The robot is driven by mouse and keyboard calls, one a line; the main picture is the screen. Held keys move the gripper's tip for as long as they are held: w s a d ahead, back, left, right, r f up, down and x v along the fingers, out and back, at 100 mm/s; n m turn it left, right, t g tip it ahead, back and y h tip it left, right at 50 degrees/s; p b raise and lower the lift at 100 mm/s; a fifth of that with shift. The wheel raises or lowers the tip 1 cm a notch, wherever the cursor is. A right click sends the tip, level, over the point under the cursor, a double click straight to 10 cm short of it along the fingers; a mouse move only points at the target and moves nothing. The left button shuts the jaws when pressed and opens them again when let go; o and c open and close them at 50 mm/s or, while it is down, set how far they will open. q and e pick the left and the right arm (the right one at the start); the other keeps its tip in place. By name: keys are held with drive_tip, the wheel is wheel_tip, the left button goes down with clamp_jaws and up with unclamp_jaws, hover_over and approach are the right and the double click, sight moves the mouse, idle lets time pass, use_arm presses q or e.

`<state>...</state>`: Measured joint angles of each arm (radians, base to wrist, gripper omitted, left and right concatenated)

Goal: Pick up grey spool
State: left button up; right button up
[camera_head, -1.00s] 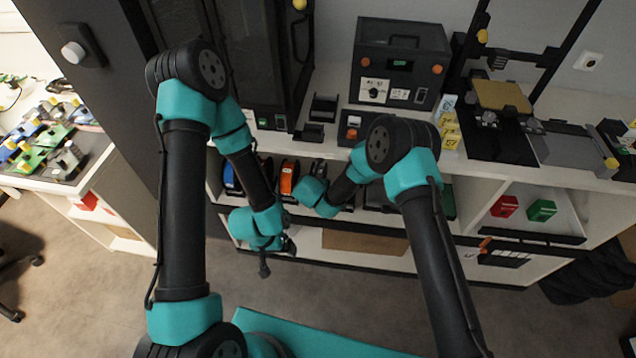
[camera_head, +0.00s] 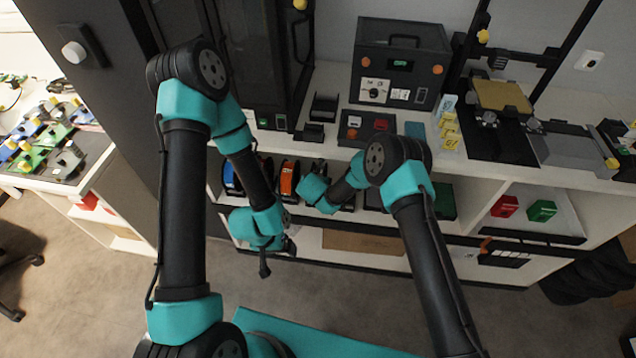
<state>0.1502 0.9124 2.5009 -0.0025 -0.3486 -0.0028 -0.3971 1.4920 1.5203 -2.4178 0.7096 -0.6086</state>
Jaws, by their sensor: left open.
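Several spools stand upright in the shelf compartment under the worktop, among them a blue spool (camera_head: 230,178) and an orange spool (camera_head: 288,178). To the right of the orange one is a dark, greyish spool edge (camera_head: 318,165), mostly covered by my right wrist; I cannot tell for sure that it is the grey spool. My left gripper (camera_head: 277,258) is open and empty in front of the shelf, below the spools and apart from them. My right arm's wrist is at the shelf opening beside the orange spool; its fingers are hidden.
The worktop holds a dark box with orange knobs (camera_head: 400,63), a tall dark cabinet and a printer with a yellow bed (camera_head: 500,96). Red (camera_head: 505,206) and green (camera_head: 541,210) boxes sit in the right compartment. The floor before the shelf is clear.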

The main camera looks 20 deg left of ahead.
idle(0.3)
drive_tip(key=c, duration=1.3)
